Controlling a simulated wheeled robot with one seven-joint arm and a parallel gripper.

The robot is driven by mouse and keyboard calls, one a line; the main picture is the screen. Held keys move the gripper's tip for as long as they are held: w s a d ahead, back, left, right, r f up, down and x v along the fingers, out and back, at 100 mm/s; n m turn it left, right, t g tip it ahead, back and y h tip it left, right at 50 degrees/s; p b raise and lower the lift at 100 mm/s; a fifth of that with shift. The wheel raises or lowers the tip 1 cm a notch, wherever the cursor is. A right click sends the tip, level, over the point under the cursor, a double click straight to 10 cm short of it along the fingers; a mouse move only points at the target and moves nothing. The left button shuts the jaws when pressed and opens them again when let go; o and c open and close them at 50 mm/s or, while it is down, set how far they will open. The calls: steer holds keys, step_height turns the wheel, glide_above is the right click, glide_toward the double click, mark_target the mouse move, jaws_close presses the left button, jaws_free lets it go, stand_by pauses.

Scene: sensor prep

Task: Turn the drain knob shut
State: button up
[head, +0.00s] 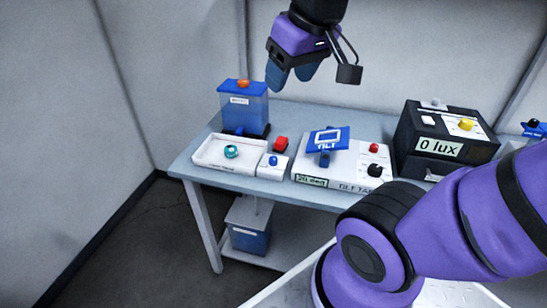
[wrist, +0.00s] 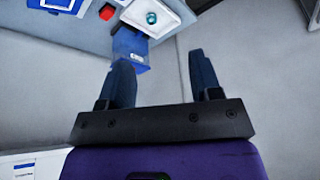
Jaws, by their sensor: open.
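A small blue knob (head: 273,160) sits on a white block beside the white tray (head: 205,158). Another blue fitting (head: 238,131) shows low on the front of the blue tank (head: 246,102); neither carries a readable drain label, so I cannot tell which is the drain knob. A teal round piece (head: 231,151) lies in the tray and also shows in the wrist view (wrist: 151,18). My gripper (head: 291,76) hangs well above the table's back edge, up and right of the tank, open and empty. In the wrist view my gripper (wrist: 160,62) has its fingers apart with nothing between them.
A red button (head: 281,143) stands between the tray and the tilt table (head: 333,178), which carries a raised blue plate (head: 328,139) and a black knob (head: 375,170). A black lux box (head: 440,140) stands right. Another container (head: 249,225) sits below the table (head: 285,116).

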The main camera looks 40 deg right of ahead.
steer(key=w+d+f+n+g, duration=0.15)
steer(key=w+f, duration=0.25)
steer(key=w, duration=0.4)
steer(key=n+g, duration=0.3)
glide_above(274, 158)
step_height(274, 158, down, 24)
step_height(274, 158, down, 11)
steer(key=shift+w+r, duration=0.1)
steer(key=shift+r, duration=0.05)
steer(key=c, duration=0.9)
steer(key=shift+c, duration=0.2)
